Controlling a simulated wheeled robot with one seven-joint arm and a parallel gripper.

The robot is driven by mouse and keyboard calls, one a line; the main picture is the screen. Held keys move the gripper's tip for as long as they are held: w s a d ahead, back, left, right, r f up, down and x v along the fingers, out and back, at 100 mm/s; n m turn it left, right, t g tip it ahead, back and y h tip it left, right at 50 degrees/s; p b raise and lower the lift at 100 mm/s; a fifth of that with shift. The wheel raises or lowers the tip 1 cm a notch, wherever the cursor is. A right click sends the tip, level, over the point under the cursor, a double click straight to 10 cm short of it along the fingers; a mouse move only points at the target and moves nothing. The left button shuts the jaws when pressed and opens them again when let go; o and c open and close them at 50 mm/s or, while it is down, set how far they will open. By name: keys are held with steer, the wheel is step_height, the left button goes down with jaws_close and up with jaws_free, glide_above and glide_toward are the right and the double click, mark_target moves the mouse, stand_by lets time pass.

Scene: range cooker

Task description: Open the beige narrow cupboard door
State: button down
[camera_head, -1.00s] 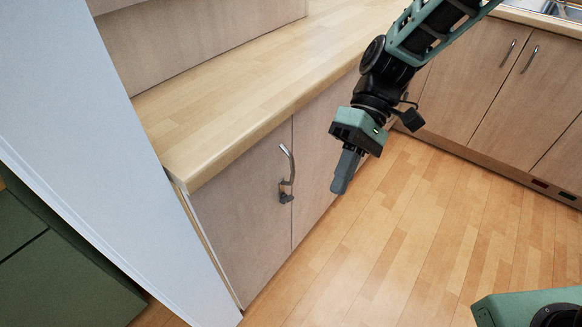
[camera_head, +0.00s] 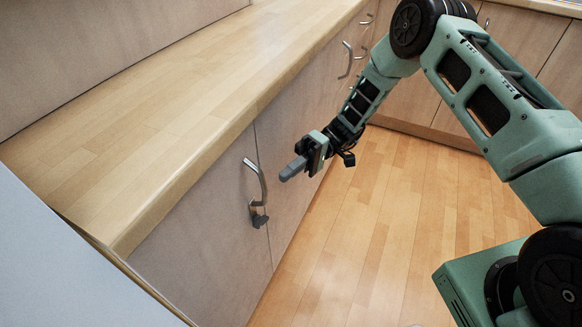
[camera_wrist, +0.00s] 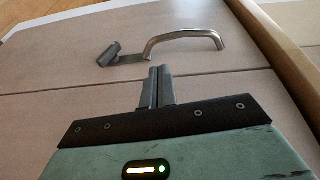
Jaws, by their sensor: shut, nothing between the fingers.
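The near beige cupboard door (camera_head: 205,240) stands closed under the wooden worktop. It carries a curved metal handle (camera_head: 257,180) by its right edge, with a small dark grey piece (camera_head: 259,217) at the lower end. My gripper (camera_head: 284,176) is shut and empty, a little to the right of the handle and apart from it. In the wrist view the shut fingers (camera_wrist: 160,70) point at the door front, just short of the handle (camera_wrist: 186,37). The dark piece (camera_wrist: 108,55) lies to their left. The seam to the neighbouring door passes behind the fingers.
The worktop (camera_head: 190,130) overhangs the doors. Another beige door (camera_head: 287,140) continues to the right, with more handles (camera_head: 346,60) beyond. A white panel (camera_head: 60,270) stands at the lower left. The wooden floor (camera_head: 370,230) in front is clear.

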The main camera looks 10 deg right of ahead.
steer(key=x, duration=0.6)
steer(key=shift+s+a, duration=0.15)
steer(key=shift+r, duration=0.1)
